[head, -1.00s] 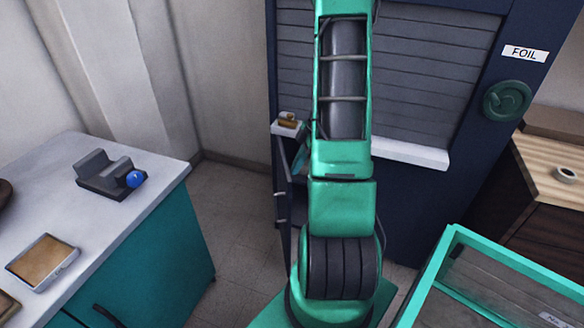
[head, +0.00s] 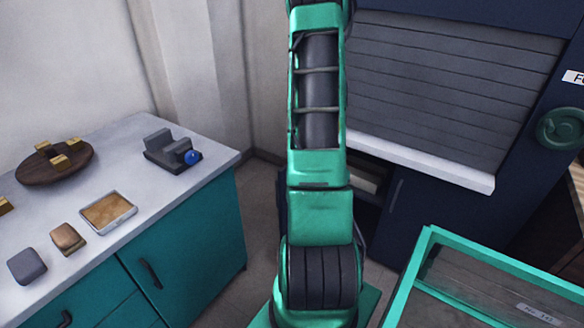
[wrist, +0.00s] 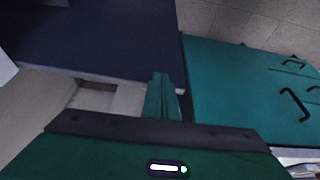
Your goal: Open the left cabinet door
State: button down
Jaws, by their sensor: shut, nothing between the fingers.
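The navy cabinet (head: 440,215) stands behind my arm, under a grey slatted shutter. Its right door (head: 415,210) is shut and has a vertical handle. To the left of that door is a dark opening (head: 370,172) with something pale inside, so the left side stands at least partly open. The left door is mostly hidden behind my arm; a dark strip beside the arm may be its edge. In the wrist view my gripper (wrist: 163,92) has its fingers together and empty, near a navy panel (wrist: 95,40) that may be the left door. The head view hides the gripper.
A teal counter (head: 190,245) with a pale top stands at left, carrying a tray (head: 108,212), a round board (head: 45,166) and small items. A teal-framed glass case (head: 480,275) is at front right. A narrow strip of floor lies between counter and cabinet.

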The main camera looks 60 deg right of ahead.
jog(key=shift+w+a, duration=0.1)
jog(key=shift+w, duration=0.9)
jog(key=shift+s, duration=0.1)
jog(key=s+r, duration=0.7)
jog(key=r, duration=0.2)
jog(key=shift+s+a, duration=0.2)
jog(key=shift+a, duration=0.2)
jog(key=shift+r, duration=0.1)
